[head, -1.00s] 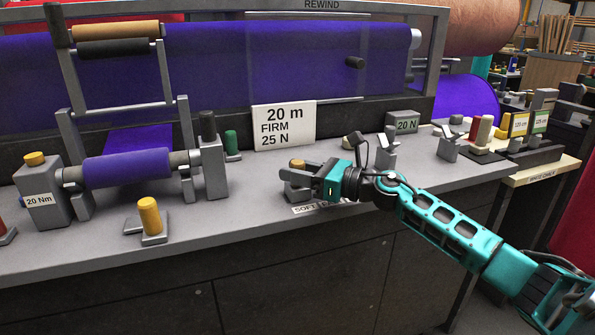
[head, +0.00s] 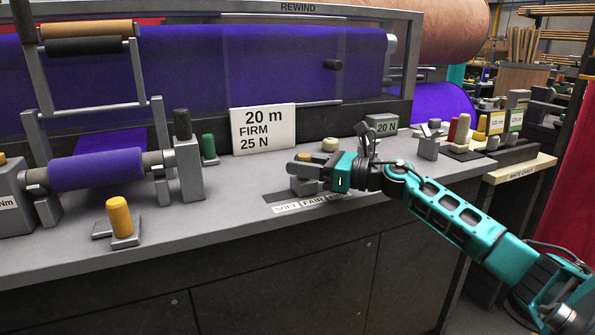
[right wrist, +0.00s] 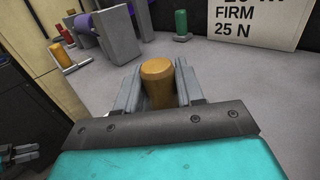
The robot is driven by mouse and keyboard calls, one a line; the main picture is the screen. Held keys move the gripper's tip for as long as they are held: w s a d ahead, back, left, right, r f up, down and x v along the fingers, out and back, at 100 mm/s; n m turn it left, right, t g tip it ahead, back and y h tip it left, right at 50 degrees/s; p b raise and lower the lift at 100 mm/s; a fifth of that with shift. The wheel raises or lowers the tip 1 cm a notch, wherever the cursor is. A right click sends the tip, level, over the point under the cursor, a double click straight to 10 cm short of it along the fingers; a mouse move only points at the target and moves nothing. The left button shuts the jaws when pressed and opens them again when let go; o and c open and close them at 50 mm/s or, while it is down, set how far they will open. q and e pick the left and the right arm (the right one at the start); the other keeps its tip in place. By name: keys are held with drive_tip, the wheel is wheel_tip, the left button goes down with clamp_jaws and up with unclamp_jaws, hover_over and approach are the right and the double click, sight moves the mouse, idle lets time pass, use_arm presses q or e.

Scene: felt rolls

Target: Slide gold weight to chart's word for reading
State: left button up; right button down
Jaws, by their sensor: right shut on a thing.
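The gold weight (right wrist: 157,82) is an upright gold cylinder between the two fingers of my right gripper (right wrist: 158,88), which is shut on it. In the head view my right gripper (head: 302,167) is low over the bench, behind the word strip (head: 299,205). The weight's gold top (head: 305,157) shows there, above a grey block (head: 304,186). The strip reads SOFT, then FAIR; a third word to the right is partly hidden by my arm. The gripper stands roughly behind FAIR. A white card (head: 264,129) reads "20 m FIRM 25 N".
A purple felt roll (head: 95,171) sits in a grey stand at left, with a yellow peg (head: 120,216) in front. A green peg (head: 208,146) stands left of the card. A cream knob (head: 330,145) and a grey "20 N" block (head: 382,126) are behind my gripper.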

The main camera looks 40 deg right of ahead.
drive_tip(key=c, duration=0.8)
unclamp_jaws()
drive_tip(key=shift+s, duration=0.1)
drive_tip(key=shift+s+d+f, duration=0.1)
drive_tip(key=shift+s+d, duration=0.3)
drive_tip(key=shift+s, duration=0.15)
drive_tip(key=v, duration=1.1)
drive_tip(key=shift+p, duration=0.45)
drive_tip(key=shift+s+d, duration=0.15)
